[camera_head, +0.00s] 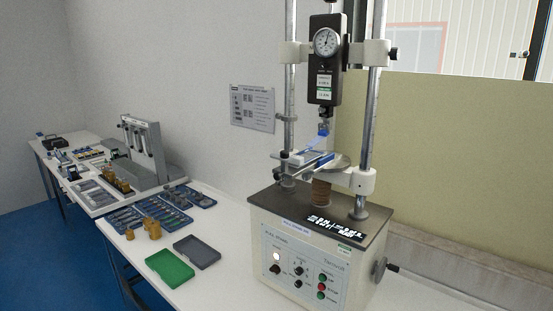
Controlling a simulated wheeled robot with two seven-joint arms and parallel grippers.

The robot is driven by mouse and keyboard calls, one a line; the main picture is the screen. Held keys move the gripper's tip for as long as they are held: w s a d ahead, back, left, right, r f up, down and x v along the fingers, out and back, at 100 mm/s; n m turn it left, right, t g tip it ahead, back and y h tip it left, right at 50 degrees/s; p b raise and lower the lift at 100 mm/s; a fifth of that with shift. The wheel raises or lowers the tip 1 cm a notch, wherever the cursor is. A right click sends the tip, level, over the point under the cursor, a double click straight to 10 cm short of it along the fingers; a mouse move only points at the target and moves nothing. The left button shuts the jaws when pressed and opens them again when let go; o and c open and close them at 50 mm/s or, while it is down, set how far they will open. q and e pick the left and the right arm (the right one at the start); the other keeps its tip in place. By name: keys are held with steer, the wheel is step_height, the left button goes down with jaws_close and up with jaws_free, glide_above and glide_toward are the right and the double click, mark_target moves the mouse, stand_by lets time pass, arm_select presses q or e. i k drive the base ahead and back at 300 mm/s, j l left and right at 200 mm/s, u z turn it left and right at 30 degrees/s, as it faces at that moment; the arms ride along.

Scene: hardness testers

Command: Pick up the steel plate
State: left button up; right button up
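I cannot single out the steel plate for certain. A tester (310,265) with two upright columns stands on the white table, with a dial gauge (326,42) at its top. A small bluish flat piece (315,157) lies on its crosspiece under the gauge, too small to identify. A green tray (170,268) and a dark grey tray (197,251) lie on the table left of the tester, both seemingly empty. Blue trays (126,218) behind them hold several small metallic pieces. Neither of my grippers is in view.
Small brass-coloured cylinders (154,230) stand behind the green tray. Another grey apparatus (147,160) stands farther back on the left. The white table (222,285) is bare between the trays and the tester. A wall runs behind; blue floor lies at left.

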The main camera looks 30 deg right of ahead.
mark_target(301, 160)
steer(key=j+z, duration=0.4)
steer(key=j, duration=0.55)
steer(key=j+z, duration=0.35)
steer(key=j, duration=0.6)
